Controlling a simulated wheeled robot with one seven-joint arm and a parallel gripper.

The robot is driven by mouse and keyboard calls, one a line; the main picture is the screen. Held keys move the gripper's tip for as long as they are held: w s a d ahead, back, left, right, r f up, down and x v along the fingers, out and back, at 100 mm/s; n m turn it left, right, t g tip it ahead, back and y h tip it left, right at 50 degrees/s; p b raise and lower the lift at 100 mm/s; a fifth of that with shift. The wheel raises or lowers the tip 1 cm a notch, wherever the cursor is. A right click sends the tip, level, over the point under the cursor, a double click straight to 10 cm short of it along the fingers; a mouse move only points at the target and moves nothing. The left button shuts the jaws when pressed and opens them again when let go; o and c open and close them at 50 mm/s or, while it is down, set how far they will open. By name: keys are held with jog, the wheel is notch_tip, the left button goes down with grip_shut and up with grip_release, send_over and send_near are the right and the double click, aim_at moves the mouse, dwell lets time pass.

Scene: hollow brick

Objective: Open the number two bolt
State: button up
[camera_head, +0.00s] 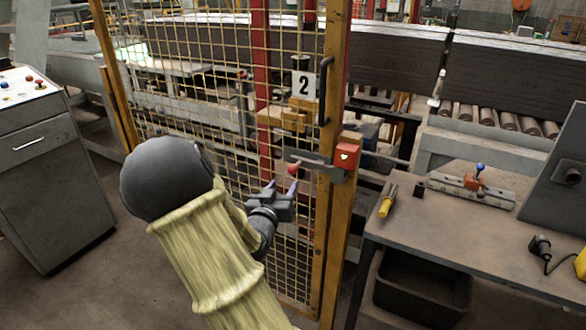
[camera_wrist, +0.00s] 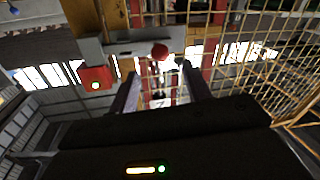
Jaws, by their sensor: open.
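The number 2 sign (camera_head: 303,85) hangs on the yellow mesh gate (camera_head: 200,60). Below it, the grey bolt (camera_head: 312,162) lies across the gate's edge and ends at a red block (camera_head: 346,154) on the yellow post. The bolt has a red knob (camera_head: 293,170), which also shows in the wrist view (camera_wrist: 159,51). My gripper (camera_head: 281,187) is open and empty, just below and left of the knob. In the wrist view its two fingers (camera_wrist: 160,80) point toward the knob, which appears beyond and between the tips. I see no contact.
A workbench (camera_head: 450,235) to the right holds a yellow-handled tool (camera_head: 387,201) and a clamp-like fixture (camera_head: 472,182). A black bin (camera_head: 425,290) sits under it. A grey control cabinet (camera_head: 50,170) stands at the left.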

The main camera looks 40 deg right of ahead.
aim_at(290, 172)
jog(key=x, duration=0.9)
jog(key=shift+w+d+p, duration=0.15)
jog(key=shift+d+p, duration=0.1)
jog(key=shift+p, duration=0.1)
grip_shut()
jog(key=shift+w, duration=0.1)
